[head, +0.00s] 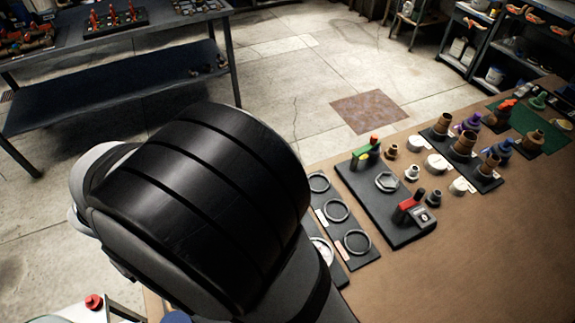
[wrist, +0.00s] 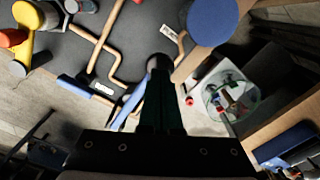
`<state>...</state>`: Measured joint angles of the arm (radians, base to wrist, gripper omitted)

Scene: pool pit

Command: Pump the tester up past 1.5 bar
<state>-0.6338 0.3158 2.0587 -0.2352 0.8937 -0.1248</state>
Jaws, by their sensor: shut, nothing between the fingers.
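I cannot tell for sure which thing is the tester. In the wrist view, my gripper (wrist: 160,85) points away from the camera, with its dark fingers together and nothing seen between them. A dark rounded shape at the fingertips is too dim to tell apart from them. To its right are a small red knob (wrist: 189,101) and a clear round-topped piece (wrist: 232,96) with coloured parts in it. A blue disc (wrist: 212,20) lies above right, apart from the fingers. No pressure reading is legible. In the head view, my arm hides the gripper.
In the wrist view, bent copper-coloured pipes (wrist: 103,46) and a yellow-bodied fitting (wrist: 38,38) lie beyond the fingers. In the head view, a brown bench (head: 455,265) carries a dark board (head: 365,205) with tools and several fittings. Open floor (head: 280,85) lies behind.

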